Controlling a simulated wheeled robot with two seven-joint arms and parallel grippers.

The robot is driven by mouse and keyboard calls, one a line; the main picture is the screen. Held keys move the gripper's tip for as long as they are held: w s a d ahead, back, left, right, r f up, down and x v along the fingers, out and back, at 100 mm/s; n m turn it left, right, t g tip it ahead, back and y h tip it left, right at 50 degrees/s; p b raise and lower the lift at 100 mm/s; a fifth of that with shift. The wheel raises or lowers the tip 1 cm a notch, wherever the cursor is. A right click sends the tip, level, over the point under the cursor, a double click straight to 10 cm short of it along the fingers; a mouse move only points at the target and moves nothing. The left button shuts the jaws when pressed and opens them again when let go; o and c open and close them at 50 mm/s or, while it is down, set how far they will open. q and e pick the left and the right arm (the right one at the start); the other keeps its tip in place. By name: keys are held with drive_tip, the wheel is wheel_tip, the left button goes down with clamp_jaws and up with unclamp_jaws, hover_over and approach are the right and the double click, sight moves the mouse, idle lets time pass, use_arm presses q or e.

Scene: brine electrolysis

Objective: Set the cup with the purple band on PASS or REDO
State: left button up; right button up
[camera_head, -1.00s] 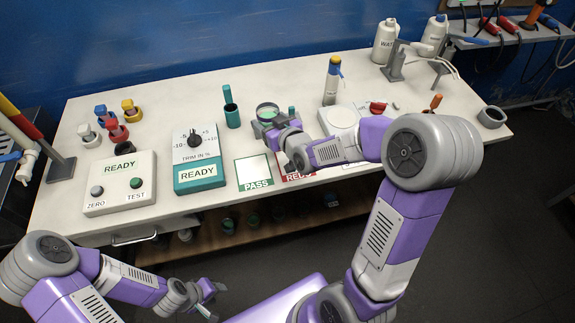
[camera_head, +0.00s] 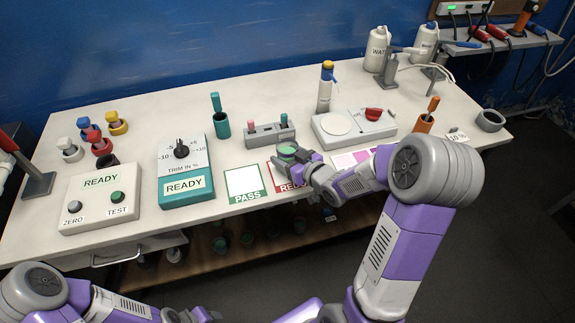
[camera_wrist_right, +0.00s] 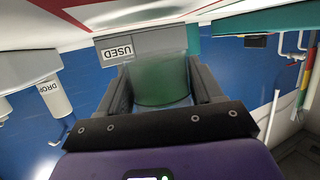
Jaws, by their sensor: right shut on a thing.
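My right gripper (camera_head: 291,155) is shut on a small cup (camera_head: 287,149) with green contents. In the right wrist view the cup (camera_wrist_right: 162,80) sits between both fingers, looking blurred and green. I cannot make out a purple band on it. In the head view the cup appears at the back edge of the red-edged REDO card (camera_head: 281,180); I cannot tell its height above the table. My gripper hides part of that card. The green-edged PASS card (camera_head: 244,181) lies bare to its left. My left gripper (camera_head: 205,315) is barely in view at the bottom edge.
A grey two-slot block (camera_head: 270,136) stands behind the cup. The teal trim box (camera_head: 186,190) is left of PASS, the READY box (camera_head: 100,200) further left. A white scale (camera_head: 336,125) is back right.

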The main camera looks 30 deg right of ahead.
wheel_tip(320, 180, down, 3)
drive_tip(key=shift+f+b, duration=0.1)
drive_tip(key=shift+b, duration=0.3)
drive_tip(key=shift+r, duration=0.2)
drive_tip(key=shift+f, duration=0.25)
drive_tip(key=o, duration=1.2)
drive_tip(key=shift+r, duration=0.1)
